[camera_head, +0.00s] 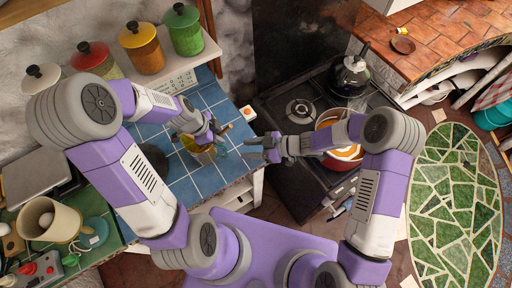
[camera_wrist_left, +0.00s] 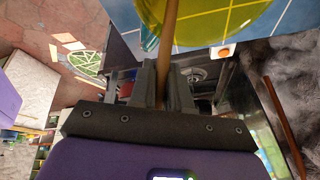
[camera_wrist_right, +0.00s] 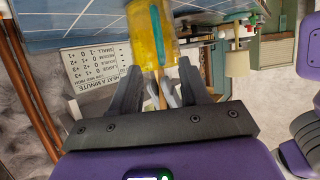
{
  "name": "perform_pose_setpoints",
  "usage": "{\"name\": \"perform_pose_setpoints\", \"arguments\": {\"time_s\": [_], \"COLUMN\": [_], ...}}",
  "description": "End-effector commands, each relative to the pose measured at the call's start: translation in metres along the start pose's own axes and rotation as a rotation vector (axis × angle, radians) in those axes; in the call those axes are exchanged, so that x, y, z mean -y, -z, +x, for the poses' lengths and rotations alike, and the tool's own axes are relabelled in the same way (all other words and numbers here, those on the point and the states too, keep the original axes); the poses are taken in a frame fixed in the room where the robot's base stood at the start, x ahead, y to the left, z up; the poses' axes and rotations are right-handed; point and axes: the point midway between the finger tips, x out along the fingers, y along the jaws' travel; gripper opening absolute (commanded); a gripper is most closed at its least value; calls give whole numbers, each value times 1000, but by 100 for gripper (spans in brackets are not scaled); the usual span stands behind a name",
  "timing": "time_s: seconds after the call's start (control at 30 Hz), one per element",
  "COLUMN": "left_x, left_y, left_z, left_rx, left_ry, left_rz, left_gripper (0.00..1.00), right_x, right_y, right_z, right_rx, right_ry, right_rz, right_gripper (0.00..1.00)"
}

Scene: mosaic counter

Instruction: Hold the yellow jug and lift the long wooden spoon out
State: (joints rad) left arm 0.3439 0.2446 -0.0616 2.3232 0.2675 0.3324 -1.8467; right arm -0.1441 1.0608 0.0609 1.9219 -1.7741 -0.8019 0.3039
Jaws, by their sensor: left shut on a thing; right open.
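The see-through yellow jug stands on the blue tiled counter (camera_head: 178,197); its body shows in the left wrist view (camera_wrist_left: 215,18) and in the right wrist view (camera_wrist_right: 143,42). My left gripper (camera_head: 212,130) is at the jug's top, partly hiding it. In the left wrist view its fingers are shut on the thin handle of the long wooden spoon (camera_wrist_left: 168,45). The spoon's lower end cannot be made out. My right gripper (camera_head: 250,148) is open and empty, to the right of the jug and apart from it. A teal strip (camera_wrist_right: 155,35) shows at the jug.
A stove with a black kettle (camera_head: 350,75) and a red pot (camera_head: 343,158) stands to the right. A small block with an orange top (camera_head: 248,112) lies on the tiles. Lidded canisters (camera_head: 142,47) line the shelf behind. A beige mug-like vessel (camera_head: 48,222) is at the left.

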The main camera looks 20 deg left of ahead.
Motion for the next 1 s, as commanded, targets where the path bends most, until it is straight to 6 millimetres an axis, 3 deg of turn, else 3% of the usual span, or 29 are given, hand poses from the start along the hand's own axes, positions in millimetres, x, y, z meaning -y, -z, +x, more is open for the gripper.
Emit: {"name": "perform_pose_setpoints", "arguments": {"time_s": [0.3, 0.5, 0.97, 1.0], "left_x": [0, 0, 0, 0], "left_y": [0, 0, 0, 0], "left_z": [0, 0, 0, 0], "left_rx": [0, 0, 0, 0], "left_ry": [0, 0, 0, 0], "left_rz": [0, 0, 0, 0], "left_gripper": [0, 0, 0, 0], "right_x": [1, 0, 0, 0], "right_y": [0, 0, 0, 0], "right_z": [62, 89, 100, 100], "right_rx": [-1, -1, 1, 1], "right_ry": [3, 0, -2, -2], "right_rz": [2, 2, 3, 3], "right_gripper": [45, 45, 45, 39]}}
